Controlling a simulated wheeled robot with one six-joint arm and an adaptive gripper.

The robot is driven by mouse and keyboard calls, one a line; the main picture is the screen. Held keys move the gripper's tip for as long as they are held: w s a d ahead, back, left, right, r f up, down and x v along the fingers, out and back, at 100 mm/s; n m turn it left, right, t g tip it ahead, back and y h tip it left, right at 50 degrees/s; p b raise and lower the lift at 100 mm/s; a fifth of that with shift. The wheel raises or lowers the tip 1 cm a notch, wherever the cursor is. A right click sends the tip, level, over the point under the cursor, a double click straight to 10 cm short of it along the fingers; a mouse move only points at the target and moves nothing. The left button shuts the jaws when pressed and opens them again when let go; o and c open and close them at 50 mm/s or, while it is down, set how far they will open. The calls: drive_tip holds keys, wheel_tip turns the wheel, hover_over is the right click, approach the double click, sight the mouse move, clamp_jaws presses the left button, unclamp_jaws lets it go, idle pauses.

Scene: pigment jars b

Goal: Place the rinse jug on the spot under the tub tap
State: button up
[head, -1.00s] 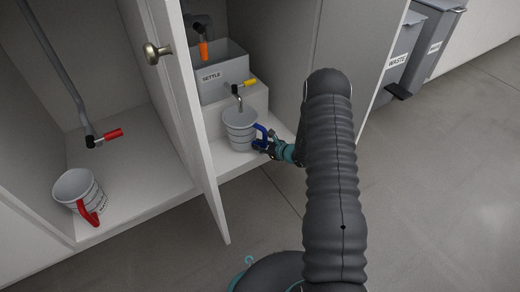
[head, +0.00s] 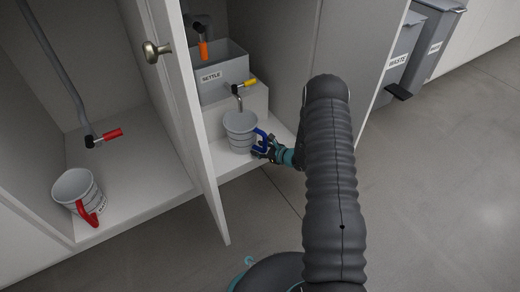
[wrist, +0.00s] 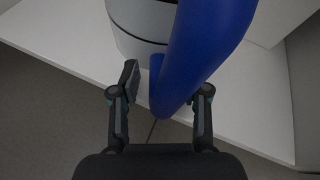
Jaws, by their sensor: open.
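A grey ribbed jug with a blue handle (head: 240,131) stands upright on the white cabinet floor. It is just in front of the white block and below the spout of the tub tap (head: 240,92), which has a yellow lever. The grey tub (head: 222,82), labelled SETTLE, sits on that block. My gripper (head: 263,149) is at the jug's handle. In the wrist view, the fingers of my gripper (wrist: 165,95) are apart, with the blue handle (wrist: 205,45) between them. The spot under the jug is hidden.
A similar jug with a red handle (head: 79,190) stands in the left compartment, near a red-levered pipe (head: 103,138). An open cabinet door (head: 185,110) stands between the compartments. An orange-tipped fitting (head: 203,50) is above the tub. Grey bins (head: 408,55) stand right; the floor is clear.

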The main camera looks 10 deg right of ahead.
drive_tip(key=p+v, duration=0.1)
drive_tip(key=v, duration=1.1)
drive_tip(key=s+a+r+n+g+y, duration=0.1)
drive_tip(key=s+a+r+n+g, duration=0.3)
drive_tip(key=r, duration=0.5)
drive_tip(key=s+a+r+n+g, duration=0.1)
drive_tip(key=s+a+r+n, duration=0.3)
drive_tip(key=a+r+n, duration=0.3)
drive_tip(key=s+a+r+n+g+y, duration=0.1)
drive_tip(key=s+a+r+n+g, duration=0.25)
drive_tip(key=r, duration=0.65)
drive_tip(key=s+d+r+n+t+h, duration=0.1)
drive_tip(key=s+r+n+h, duration=0.4)
drive_tip(key=s, duration=0.5)
drive_tip(key=s+d+r+n+t+h, duration=0.2)
drive_tip(key=s+d+r+n+h, duration=0.2)
drive_tip(key=s+r+n, duration=0.3)
drive_tip(key=s+r+h, duration=0.1)
drive_tip(key=s, duration=0.3)
drive_tip(key=shift+s+r, duration=0.15)
drive_tip(key=shift+r, duration=0.05)
